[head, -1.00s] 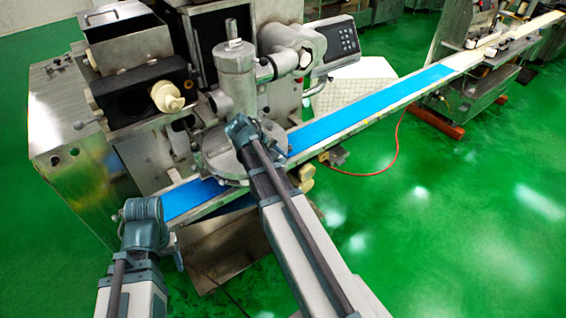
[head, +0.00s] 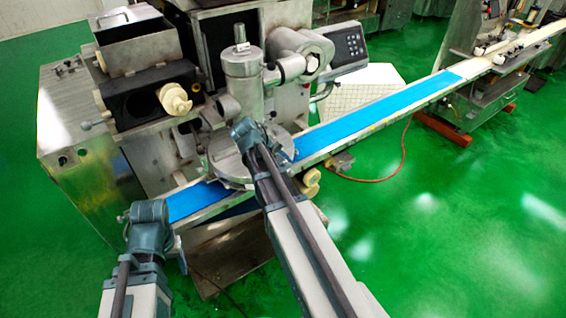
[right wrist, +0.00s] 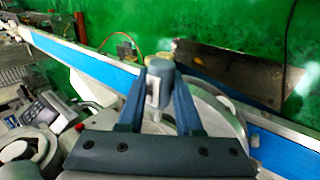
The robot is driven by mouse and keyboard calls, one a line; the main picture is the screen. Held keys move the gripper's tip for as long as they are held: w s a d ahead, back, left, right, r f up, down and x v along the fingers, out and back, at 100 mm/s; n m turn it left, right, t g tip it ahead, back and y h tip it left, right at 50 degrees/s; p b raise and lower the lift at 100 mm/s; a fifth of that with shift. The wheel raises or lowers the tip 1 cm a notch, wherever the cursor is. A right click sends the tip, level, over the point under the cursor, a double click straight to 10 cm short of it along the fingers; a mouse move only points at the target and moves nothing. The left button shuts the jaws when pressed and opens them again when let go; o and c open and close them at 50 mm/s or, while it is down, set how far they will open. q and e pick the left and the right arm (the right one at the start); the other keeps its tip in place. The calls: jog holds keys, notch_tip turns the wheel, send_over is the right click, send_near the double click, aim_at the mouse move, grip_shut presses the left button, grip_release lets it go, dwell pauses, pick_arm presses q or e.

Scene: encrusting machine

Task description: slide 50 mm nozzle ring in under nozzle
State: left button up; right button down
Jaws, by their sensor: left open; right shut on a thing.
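The nozzle (head: 243,80) is an upright metal cylinder on the front of the machine, above a round metal plate (head: 224,160) over the belt. My right gripper (head: 247,130) is at this plate, just below and in front of the nozzle. In the right wrist view its two blue fingers (right wrist: 160,95) are shut on a grey knob-like piece (right wrist: 160,70). I cannot tell whether this piece belongs to the 50 mm nozzle ring; no separate ring shows clearly. My left gripper (head: 150,213) is open at the near left end of the belt, its fingertips mostly hidden.
The blue conveyor belt (head: 370,114) runs under the round plate to the far right. The control panel (head: 347,46) stands right of the nozzle. A red cable (head: 401,160) lies on the green floor.

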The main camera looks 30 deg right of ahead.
dwell(0.4)
jog(key=shift+w+a, duration=0.2)
jog(key=shift+w, duration=2.3)
jog(key=shift+w, duration=0.1)
jog(key=shift+w+a+f, duration=0.1)
jog(key=shift+w+a, duration=0.05)
jog(key=shift+w, duration=1.8)
jog(key=shift+w+a, duration=0.15)
jog(key=shift+w, duration=1.75)
jog(key=shift+c, duration=1.5)
grip_release()
jog(key=shift+s, duration=0.1)
jog(key=shift+r, duration=0.2)
